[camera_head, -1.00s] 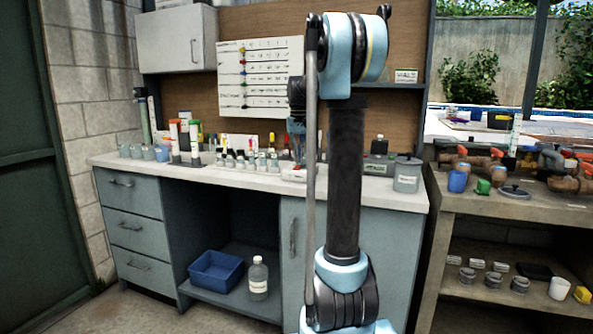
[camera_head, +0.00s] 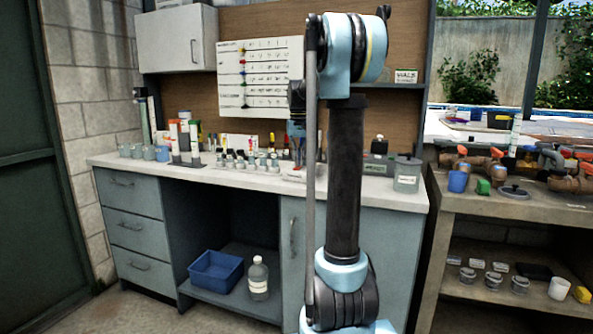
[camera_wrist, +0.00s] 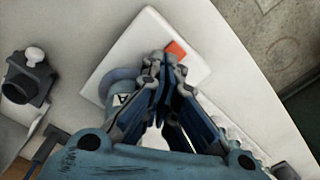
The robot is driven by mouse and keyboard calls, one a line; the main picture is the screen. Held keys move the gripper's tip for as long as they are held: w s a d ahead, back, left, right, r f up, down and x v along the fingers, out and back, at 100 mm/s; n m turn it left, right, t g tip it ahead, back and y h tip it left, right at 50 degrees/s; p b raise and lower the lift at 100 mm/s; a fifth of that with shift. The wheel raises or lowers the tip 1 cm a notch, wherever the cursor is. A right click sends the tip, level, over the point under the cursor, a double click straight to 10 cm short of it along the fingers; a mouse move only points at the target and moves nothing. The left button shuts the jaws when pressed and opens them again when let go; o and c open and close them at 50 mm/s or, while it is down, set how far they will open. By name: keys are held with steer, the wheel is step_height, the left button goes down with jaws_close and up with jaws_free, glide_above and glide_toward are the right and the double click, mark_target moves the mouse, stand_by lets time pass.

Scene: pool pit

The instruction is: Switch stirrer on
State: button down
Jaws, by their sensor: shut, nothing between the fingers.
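The stirrer is a flat white unit (camera_wrist: 128,42) on the bench, with a small red-orange switch (camera_wrist: 177,49) near one edge. A round grey-blue vessel (camera_wrist: 112,82) stands on it, partly hidden by my fingers. My gripper (camera_wrist: 160,60) is shut and empty. Its tips are over the stirrer, close beside the switch in the wrist view; I cannot tell whether they touch it. In the head view my gripper (camera_head: 297,158) points down at the bench top, and the stirrer (camera_head: 292,175) is a small white patch partly hidden by my arm.
Several small bottles (camera_head: 250,161) stand left of my gripper on the bench (camera_head: 225,180). A dark device with a white knob (camera_wrist: 30,78) is near the stirrer. A grey container (camera_head: 407,176) stands to the right. The bench's front edge is close.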

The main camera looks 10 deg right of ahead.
steer(key=shift+f, duration=0.25)
stand_by(0.3)
steer(key=shift+r, duration=3.5)
steer(key=shift+s, duration=0.1)
steer(key=s+f+t, duration=0.1)
steer(key=s+f, duration=1.3)
steer(key=s, duration=0.5)
steer(key=s+f+t, duration=0.1)
steer(key=s+f, duration=1.3)
steer(key=s, duration=0.5)
steer(key=shift+a+f, duration=0.35)
